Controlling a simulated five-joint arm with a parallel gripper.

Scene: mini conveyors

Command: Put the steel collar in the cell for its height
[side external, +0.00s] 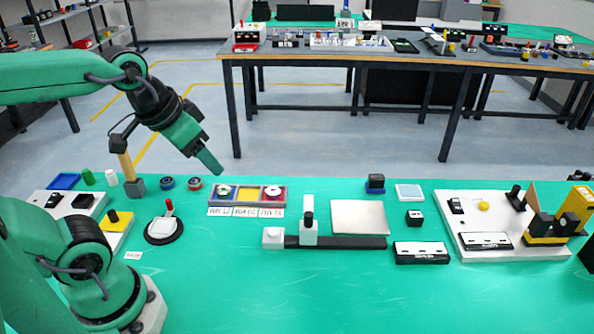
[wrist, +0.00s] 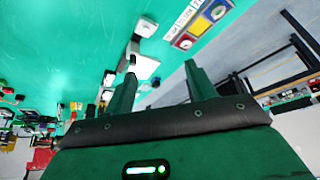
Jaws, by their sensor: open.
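A three-cell tray (side external: 247,187) has a blue, a yellow and a red cell. Round, pale ring-like pieces sit in the blue cell (side external: 224,191) and the red cell (side external: 272,192); the yellow cell (side external: 247,194) looks empty. White labels (side external: 246,212) lie in front, too small to read surely. A gauge-like stand with a white upright (side external: 308,226) and a pale end block (side external: 273,237) is right of the tray. I cannot tell for sure which piece is the steel collar. My gripper (side external: 212,163) is open and empty, above and left of the tray; its fingers show in the wrist view (wrist: 160,72).
A grey plate (side external: 359,217) lies right of the gauge, with a black-and-white box (side external: 421,252) in front. A round black base with a red-tipped lever (side external: 165,229) and two small rolls stand left. A white board with fixtures (side external: 465,240) is at right. The front mat is clear.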

